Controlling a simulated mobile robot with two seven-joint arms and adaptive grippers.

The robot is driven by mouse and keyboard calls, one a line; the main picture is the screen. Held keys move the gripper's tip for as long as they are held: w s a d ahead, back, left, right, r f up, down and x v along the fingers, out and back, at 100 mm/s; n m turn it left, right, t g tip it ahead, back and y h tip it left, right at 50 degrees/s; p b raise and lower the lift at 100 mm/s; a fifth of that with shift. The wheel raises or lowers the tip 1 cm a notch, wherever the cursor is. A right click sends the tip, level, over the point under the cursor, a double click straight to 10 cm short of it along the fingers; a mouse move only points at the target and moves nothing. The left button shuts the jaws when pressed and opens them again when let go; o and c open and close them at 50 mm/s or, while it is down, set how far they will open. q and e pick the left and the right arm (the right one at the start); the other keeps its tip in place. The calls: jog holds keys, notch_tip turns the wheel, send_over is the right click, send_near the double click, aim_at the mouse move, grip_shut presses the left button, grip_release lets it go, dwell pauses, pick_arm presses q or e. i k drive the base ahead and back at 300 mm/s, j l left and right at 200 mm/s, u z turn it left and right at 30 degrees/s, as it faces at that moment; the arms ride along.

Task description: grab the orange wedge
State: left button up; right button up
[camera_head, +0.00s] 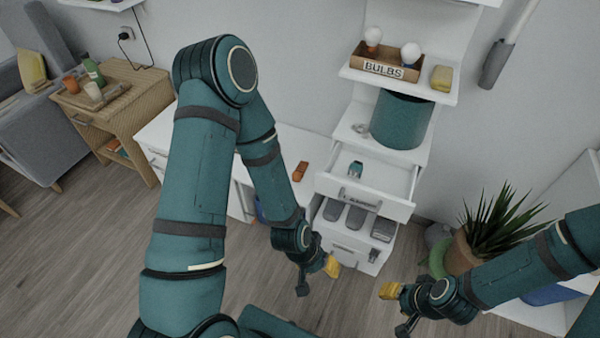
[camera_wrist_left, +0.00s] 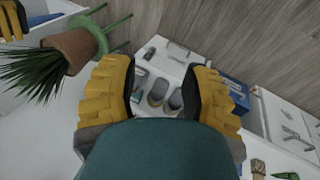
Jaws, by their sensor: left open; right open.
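A small orange-red piece (camera_head: 299,171), which looks like the orange wedge, lies on the white desk top (camera_head: 283,150), close to the drawer unit. My left gripper (camera_head: 318,278) is open and empty, lower in the head view and well apart from the piece. In the left wrist view its yellow fingers (camera_wrist_left: 160,95) are spread, with the drawers behind them. I cannot clearly make out the wedge in that view. My right gripper (camera_head: 398,310) is open and empty at the lower right, far from the piece.
An open drawer (camera_head: 385,190) holds a small teal item (camera_head: 355,169). A teal bin (camera_head: 400,118) and a bulbs box (camera_head: 385,66) stand on the shelves above. A potted plant (camera_head: 495,225) stands right.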

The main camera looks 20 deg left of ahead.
aim_at(299, 174)
jog(key=i+j+z, duration=0.1)
jog(key=j+z, duration=0.15)
jog(key=j, duration=0.3)
jog(key=j+z, duration=0.2)
jog(key=j, duration=0.35)
jog(key=i, duration=0.5)
